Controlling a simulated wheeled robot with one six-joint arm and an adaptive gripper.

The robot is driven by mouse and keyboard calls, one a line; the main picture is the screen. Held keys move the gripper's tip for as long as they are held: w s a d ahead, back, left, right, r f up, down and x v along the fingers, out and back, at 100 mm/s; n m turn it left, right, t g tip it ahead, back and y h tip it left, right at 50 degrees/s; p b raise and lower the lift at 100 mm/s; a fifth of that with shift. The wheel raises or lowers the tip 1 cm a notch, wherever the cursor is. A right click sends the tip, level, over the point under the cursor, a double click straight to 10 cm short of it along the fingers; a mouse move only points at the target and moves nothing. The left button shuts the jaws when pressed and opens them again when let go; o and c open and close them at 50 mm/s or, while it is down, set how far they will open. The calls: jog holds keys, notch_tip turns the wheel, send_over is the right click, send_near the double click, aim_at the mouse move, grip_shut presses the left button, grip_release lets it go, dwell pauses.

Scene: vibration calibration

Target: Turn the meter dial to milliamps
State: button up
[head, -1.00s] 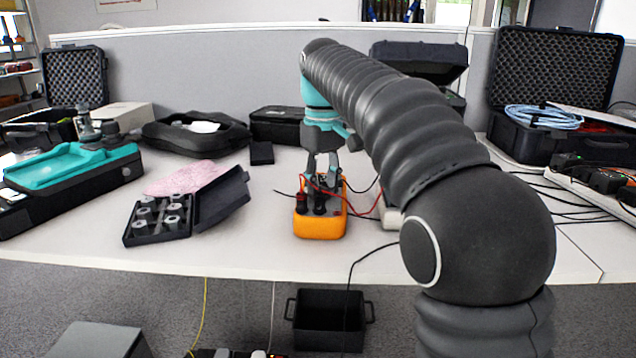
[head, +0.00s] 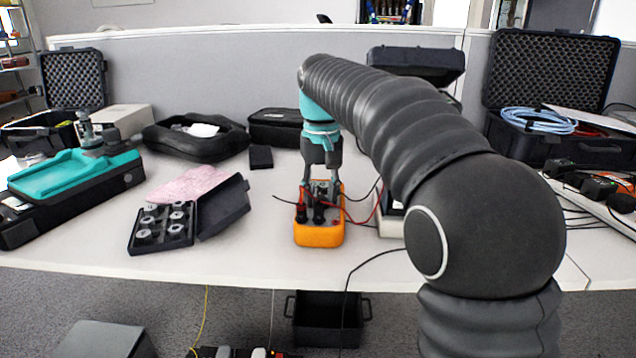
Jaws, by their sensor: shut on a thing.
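The orange multimeter (head: 319,236) lies on the white table near its front edge, in the middle of the head view. Red and black leads plug into its near end. My gripper (head: 321,183) points straight down over the far part of the meter, its two fingers closed on the meter dial. The dial itself is mostly hidden by the fingers and plugs, and its setting cannot be read.
An open black case of weights (head: 163,226) is to the left, with a pink cloth (head: 185,184) behind it. A teal and black device (head: 75,185) stands further left. Leads and a pale box are close on the meter's right. A black bin (head: 327,318) is on the floor.

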aim_at(321, 195)
jog(key=shift+m+p, duration=0.7)
jog(key=shift+m, duration=0.9)
jog(key=o, duration=1.2)
jog(key=shift+c, duration=0.2)
jog(key=shift+r, duration=0.1)
notch_tip(321, 195, up, 12)
